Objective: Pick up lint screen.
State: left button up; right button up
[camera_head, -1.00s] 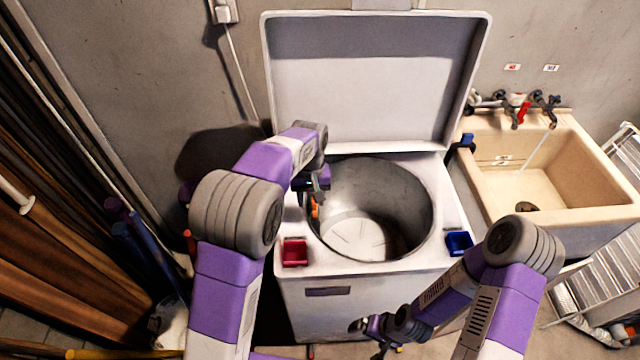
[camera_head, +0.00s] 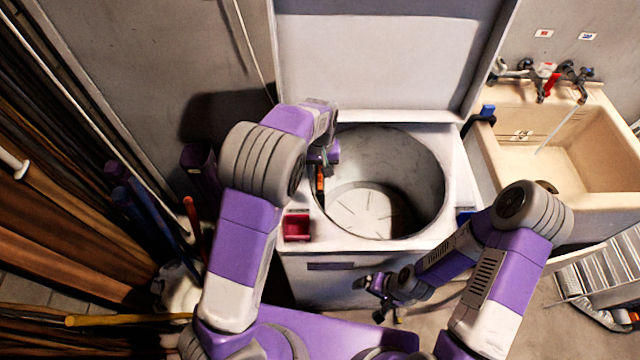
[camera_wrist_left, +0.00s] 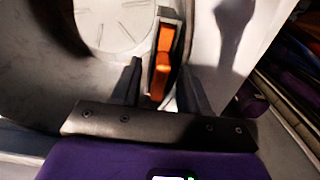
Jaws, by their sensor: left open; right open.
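The lint screen appears to be the orange piece in a dark frame (camera_head: 320,182) at the left inner wall of the washer drum. In the left wrist view it is an upright orange strip in a grey frame (camera_wrist_left: 164,58). My left gripper (camera_head: 325,160) is over the drum's left rim, just above the piece. In the left wrist view its two open fingers (camera_wrist_left: 158,80) stand on either side of the piece's lower end; contact is not clear. My right gripper (camera_head: 379,297) is open and empty in front of the washer.
The open-top washer (camera_head: 420,247) has a raised lid (camera_head: 380,65) behind the drum. A red tray (camera_head: 297,227) and a blue one (camera_head: 465,215) sit on its front corners. A beige sink (camera_head: 560,170) stands right. Poles and boards crowd the left.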

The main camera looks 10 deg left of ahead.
pick_arm(q)
grip_shut()
jog(key=shift+r, duration=0.1)
dwell(0.3)
